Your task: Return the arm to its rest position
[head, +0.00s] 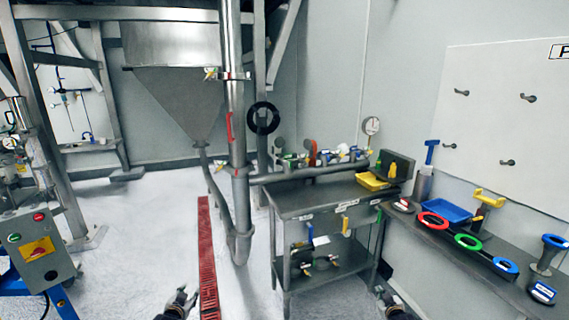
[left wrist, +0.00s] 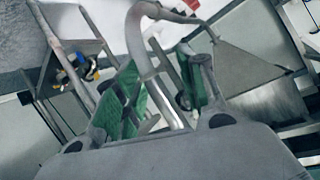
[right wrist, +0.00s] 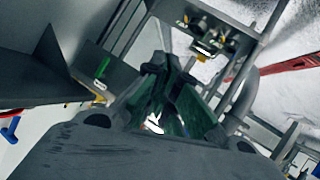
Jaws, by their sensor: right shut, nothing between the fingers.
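My left gripper (head: 181,297) shows at the bottom edge of the head view, over the floor just left of the red floor grating. In the left wrist view its two green-padded fingers (left wrist: 160,88) stand apart with nothing held between them; only background pipes show through the gap. My right gripper (head: 383,293) shows at the bottom edge of the head view, in front of the workbench's right end. In the right wrist view its fingers (right wrist: 164,66) meet at the tips and hold nothing. Most of both arms is out of the head view.
A grey workbench (head: 300,198) with tools stands at centre right. A side counter (head: 490,255) with coloured rings and a blue tray (head: 446,211) runs along the right wall. A steel hopper (head: 175,95) and pipe stand behind. A control box (head: 42,256) stands left. Floor around the red grating (head: 207,260) is open.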

